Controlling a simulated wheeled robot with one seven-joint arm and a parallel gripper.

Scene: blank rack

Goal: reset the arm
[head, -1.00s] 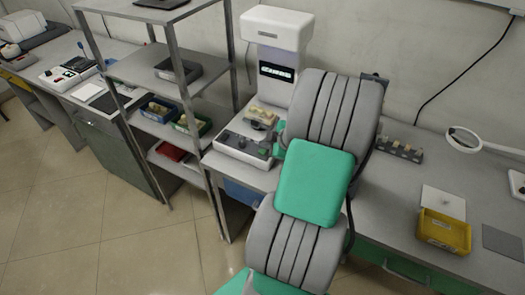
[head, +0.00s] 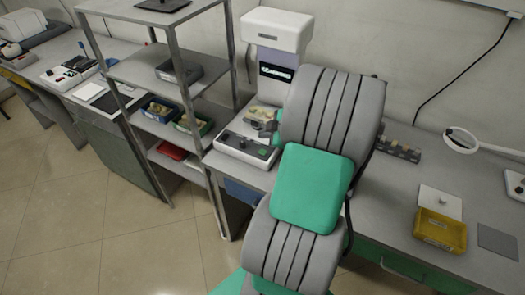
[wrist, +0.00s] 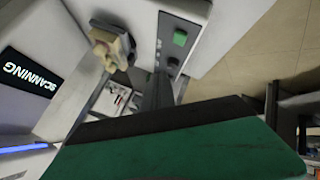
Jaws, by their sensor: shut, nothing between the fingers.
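My gripper (head: 262,127) is small and partly hidden behind my grey and green arm in the head view. It is shut and empty, close over the front of the white scanner (head: 275,32). In the wrist view, its dark fingers (wrist: 162,88) stand up from the dark and green band at the bottom. A beige cast (wrist: 108,48) sits on a dark holder at the scanner, to the upper left of the fingers. The scanner's screen (wrist: 28,73) reads SCANNING. I cannot tell from the head view how far the fingers are from the cast.
A metal rack (head: 180,70) with blue, green and red bins stands left of the scanner. On the right bench are a yellow tray (head: 440,231), a white plate (head: 440,202), a row of small blocks (head: 398,149) and a ring lamp (head: 461,140). The tiled floor is clear.

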